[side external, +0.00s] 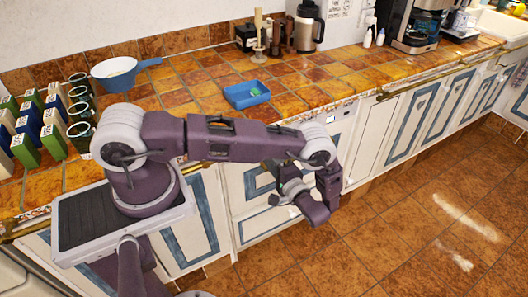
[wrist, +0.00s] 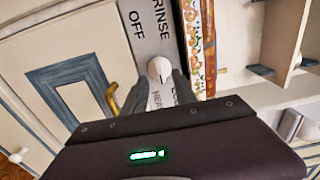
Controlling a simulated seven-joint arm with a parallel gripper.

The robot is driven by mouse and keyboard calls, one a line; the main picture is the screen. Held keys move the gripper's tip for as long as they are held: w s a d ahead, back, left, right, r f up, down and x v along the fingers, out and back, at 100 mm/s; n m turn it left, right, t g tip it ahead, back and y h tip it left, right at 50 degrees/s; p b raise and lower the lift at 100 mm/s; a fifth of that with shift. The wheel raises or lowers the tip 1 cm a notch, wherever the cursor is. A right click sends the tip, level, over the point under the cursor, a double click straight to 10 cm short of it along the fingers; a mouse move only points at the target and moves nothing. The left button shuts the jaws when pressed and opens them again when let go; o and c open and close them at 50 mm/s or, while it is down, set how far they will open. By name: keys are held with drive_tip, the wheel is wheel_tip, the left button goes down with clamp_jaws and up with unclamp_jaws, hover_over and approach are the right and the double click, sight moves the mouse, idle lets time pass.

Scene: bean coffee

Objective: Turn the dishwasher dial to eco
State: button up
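The dishwasher dial (wrist: 160,70) is a small round white knob on a grey control panel (wrist: 143,35), in the wrist view just above centre. RINSE and OFF are printed above and to its left. Lettering below it, starting with HEA, and another label at lower right are partly hidden by my gripper. My gripper (wrist: 161,77) has its two dark fingers apart, with the tips on either side of the dial's lower part. I cannot tell whether they touch it. In the side external view my arm hides the dial, and the white dishwasher front (side external: 340,133) shows only partly.
A tiled counter edge (wrist: 203,45) runs close to the panel's right side. A brass handle (wrist: 111,98) sticks out left of my fingers. The floor in front is clear.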

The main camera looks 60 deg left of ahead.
drive_tip(key=a, duration=0.3)
drive_tip(key=shift+a, duration=0.15)
clamp_jaws()
drive_tip(key=shift+m, duration=13.8)
drive_tip(key=shift+r, duration=0.1)
